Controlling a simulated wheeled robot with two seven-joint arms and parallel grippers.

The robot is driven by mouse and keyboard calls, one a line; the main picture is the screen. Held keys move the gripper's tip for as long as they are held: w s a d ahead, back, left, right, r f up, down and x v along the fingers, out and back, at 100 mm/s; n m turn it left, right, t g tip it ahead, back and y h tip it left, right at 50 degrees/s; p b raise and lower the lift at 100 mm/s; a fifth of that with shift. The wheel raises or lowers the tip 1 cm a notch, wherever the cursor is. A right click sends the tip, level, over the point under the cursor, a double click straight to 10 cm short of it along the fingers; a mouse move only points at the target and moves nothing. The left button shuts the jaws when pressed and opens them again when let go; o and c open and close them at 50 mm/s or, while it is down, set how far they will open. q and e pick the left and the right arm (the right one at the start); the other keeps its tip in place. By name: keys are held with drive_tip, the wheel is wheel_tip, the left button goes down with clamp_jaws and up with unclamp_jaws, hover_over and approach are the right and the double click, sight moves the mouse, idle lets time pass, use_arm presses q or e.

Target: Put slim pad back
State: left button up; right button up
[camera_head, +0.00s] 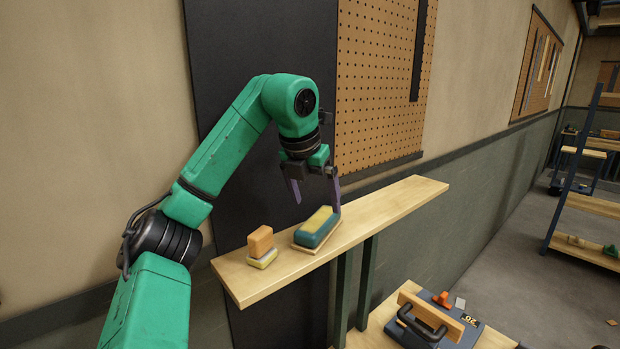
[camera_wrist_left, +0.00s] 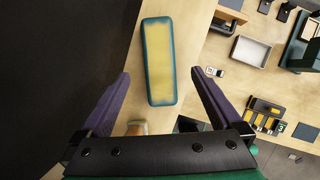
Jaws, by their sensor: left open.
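A long, rounded teal pad with a yellow top (camera_head: 317,228) lies on a thin wooden base on the narrow wooden shelf (camera_head: 400,203); I take it for the slim pad. It also shows lengthwise in the left wrist view (camera_wrist_left: 159,62). My left gripper (camera_head: 317,204) is open and points down just above this pad. In the wrist view its two purple fingers (camera_wrist_left: 160,76) stand apart on either side of the pad's line, with nothing held between them. My right gripper is not in view.
An orange block (camera_head: 260,241) sits on a pale yellow piece (camera_head: 263,260) left of the pad on the shelf. A pegboard (camera_head: 375,80) and dark panel (camera_head: 260,50) stand behind. A lower bench at right holds a dark handled tool (camera_head: 422,324). The shelf's right end is clear.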

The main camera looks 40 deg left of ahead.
use_arm(q)
drive_tip(key=shift+v, duration=2.75)
